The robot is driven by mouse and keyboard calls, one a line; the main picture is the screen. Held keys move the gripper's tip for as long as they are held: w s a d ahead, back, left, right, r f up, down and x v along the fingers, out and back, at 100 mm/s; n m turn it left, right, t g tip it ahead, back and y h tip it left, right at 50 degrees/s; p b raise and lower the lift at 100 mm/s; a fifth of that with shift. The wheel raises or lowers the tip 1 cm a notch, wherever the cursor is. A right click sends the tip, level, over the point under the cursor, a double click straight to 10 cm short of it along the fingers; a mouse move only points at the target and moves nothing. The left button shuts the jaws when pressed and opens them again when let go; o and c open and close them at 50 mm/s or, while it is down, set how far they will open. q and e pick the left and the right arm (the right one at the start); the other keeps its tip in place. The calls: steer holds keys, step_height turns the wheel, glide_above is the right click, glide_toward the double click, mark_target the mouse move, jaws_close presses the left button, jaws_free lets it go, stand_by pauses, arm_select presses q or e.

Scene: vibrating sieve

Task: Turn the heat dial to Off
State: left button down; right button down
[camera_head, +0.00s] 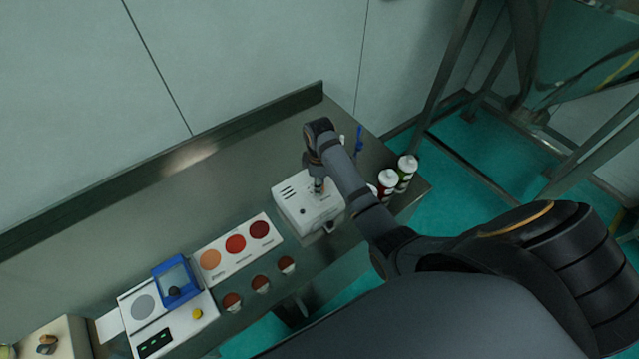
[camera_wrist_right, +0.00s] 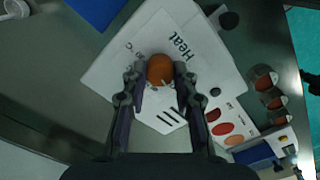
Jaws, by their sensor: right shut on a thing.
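The white heater box (camera_head: 292,208) stands on the steel bench in the head view. In the right wrist view the box (camera_wrist_right: 125,62) shows the printed word "Heat" and temperature marks. The round orange-brown heat dial (camera_wrist_right: 160,68) sits on its top face. My right gripper (camera_head: 318,187) comes down onto the box from above and hides the dial in the head view. In the right wrist view my right gripper (camera_wrist_right: 160,76) has its two fingers on opposite sides of the dial, shut on it. The dial's exact setting cannot be read. My left gripper is not in view.
A card with three coloured circles (camera_head: 222,259), small round cups (camera_head: 261,284) and a scale with a blue frame (camera_head: 158,273) lie to the left. The bench behind is clear.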

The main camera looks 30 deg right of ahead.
steer(key=c, duration=1)
jaws_free()
steer(key=shift+c, duration=0.2)
steer(key=shift+r, duration=0.25)
step_height(320, 180, up, 7)
steer(key=shift+r, duration=0.1)
